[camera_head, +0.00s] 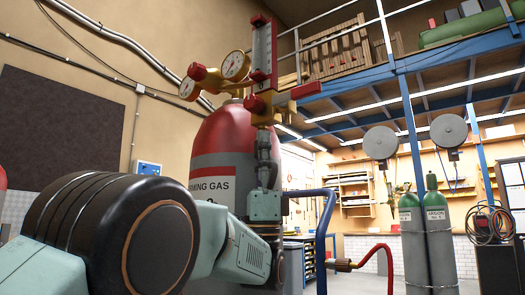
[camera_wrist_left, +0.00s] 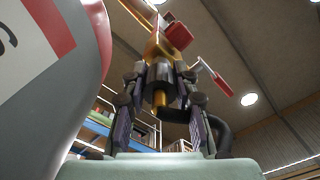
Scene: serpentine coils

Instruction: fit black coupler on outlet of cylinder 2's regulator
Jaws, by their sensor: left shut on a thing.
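Cylinder 2 (camera_head: 225,140) is red on top with a white "...MING GAS" label; its number is mostly covered. The regulator (camera_head: 262,75) has two round gauges and a red flowmeter, and its yellow body shows in the left wrist view (camera_wrist_left: 157,45). My left gripper (camera_head: 265,150) is upright just under the regulator's yellow lower end. In the left wrist view its fingers (camera_wrist_left: 160,92) are shut on the black coupler (camera_wrist_left: 160,72), with a brass piece (camera_wrist_left: 160,100) at its middle. I cannot tell whether the coupler is seated on the outlet. My right gripper is out of view.
A blue tube frame (camera_head: 326,225) stands right of the cylinder. Green-topped argon cylinders (camera_head: 440,225) stand farther right. A dark hose (camera_wrist_left: 224,135) curves close beside my left fingers.

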